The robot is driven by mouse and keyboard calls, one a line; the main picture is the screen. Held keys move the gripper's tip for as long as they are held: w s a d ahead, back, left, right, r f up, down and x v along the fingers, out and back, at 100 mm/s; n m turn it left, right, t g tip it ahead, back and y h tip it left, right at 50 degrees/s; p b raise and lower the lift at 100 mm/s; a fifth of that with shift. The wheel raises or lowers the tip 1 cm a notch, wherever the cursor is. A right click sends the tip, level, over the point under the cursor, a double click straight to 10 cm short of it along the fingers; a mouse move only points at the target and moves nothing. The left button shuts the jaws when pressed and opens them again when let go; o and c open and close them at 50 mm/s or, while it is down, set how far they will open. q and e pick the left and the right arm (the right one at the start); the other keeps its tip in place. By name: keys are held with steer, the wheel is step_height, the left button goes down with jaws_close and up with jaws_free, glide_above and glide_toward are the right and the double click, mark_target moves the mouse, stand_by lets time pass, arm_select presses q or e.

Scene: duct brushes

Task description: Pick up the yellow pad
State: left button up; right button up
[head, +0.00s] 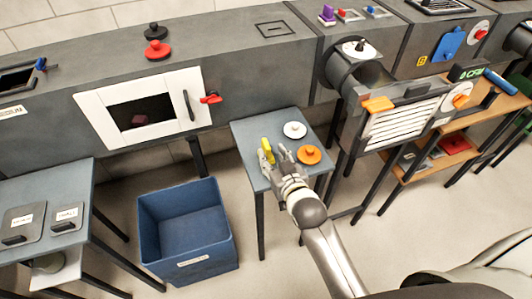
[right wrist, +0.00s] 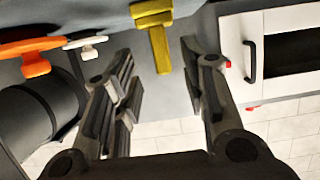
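The yellow pad (head: 267,146) is on the small grey table, near its left side. In the right wrist view the yellow pad (right wrist: 153,15) shows a narrow stem and lies ahead of the fingers, in line with the gap between them. My right gripper (head: 273,159) is over the table, just in front of the pad, and partly overlaps it in the head view. In the right wrist view my right gripper (right wrist: 158,75) is open, with nothing clearly gripped. My left gripper is not in view.
A white round pad (head: 294,130) and an orange round pad (head: 310,155) are on the same grey table (head: 245,130), to the right. A blue bin (head: 185,228) stands on the floor to the left. The grey duct (head: 230,60) runs behind the table.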

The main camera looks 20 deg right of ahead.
mark_target(269, 152)
steer(key=shift+x, duration=2.9)
steer(key=shift+a+r, duration=0.1)
jaws_close()
